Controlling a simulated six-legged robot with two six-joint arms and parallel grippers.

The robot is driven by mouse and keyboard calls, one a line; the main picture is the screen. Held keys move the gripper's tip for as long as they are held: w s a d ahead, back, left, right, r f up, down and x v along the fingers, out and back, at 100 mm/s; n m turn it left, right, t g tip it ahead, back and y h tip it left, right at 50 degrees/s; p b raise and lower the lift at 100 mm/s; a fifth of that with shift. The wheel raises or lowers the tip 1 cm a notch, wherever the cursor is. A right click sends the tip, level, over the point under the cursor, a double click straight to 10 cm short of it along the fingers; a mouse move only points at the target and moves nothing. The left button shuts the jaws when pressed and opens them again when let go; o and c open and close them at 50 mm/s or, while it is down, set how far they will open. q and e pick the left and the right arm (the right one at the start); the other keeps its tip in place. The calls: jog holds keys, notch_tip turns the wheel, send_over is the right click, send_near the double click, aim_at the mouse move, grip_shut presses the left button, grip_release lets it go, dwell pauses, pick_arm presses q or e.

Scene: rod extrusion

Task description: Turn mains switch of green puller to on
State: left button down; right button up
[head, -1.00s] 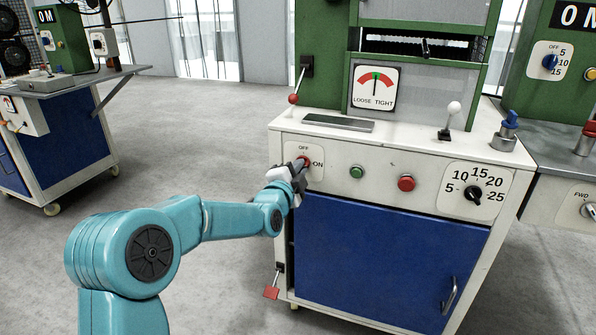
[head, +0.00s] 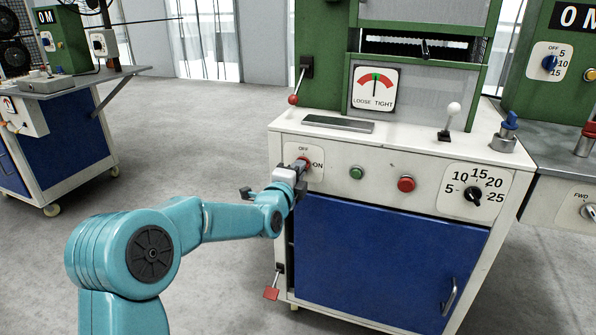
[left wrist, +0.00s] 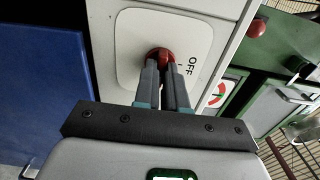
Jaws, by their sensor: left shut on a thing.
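The mains switch is a red knob (head: 304,161) on a white plate marked OFF and ON, at the upper left of the white front panel of the green puller (head: 325,65). My left gripper (head: 299,167) reaches it from the left and front. In the left wrist view the two dark fingers (left wrist: 167,83) are close together, with their tips at the red knob (left wrist: 160,56). They are shut on it and hide part of it. My right gripper is not in view.
A green button (head: 357,172), a red button (head: 406,183) and a numbered dial (head: 473,194) sit right of the switch. A red-knobbed lever (head: 293,99) stands above it. A blue door (head: 380,255) is below. Open grey floor (head: 180,130) lies to the left.

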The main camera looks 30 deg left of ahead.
pick_arm(q)
jog(key=c, duration=1.2)
grip_release()
jog(key=p+v, duration=0.2)
jog(key=v, duration=1.4)
jog(key=shift+s, duration=0.2)
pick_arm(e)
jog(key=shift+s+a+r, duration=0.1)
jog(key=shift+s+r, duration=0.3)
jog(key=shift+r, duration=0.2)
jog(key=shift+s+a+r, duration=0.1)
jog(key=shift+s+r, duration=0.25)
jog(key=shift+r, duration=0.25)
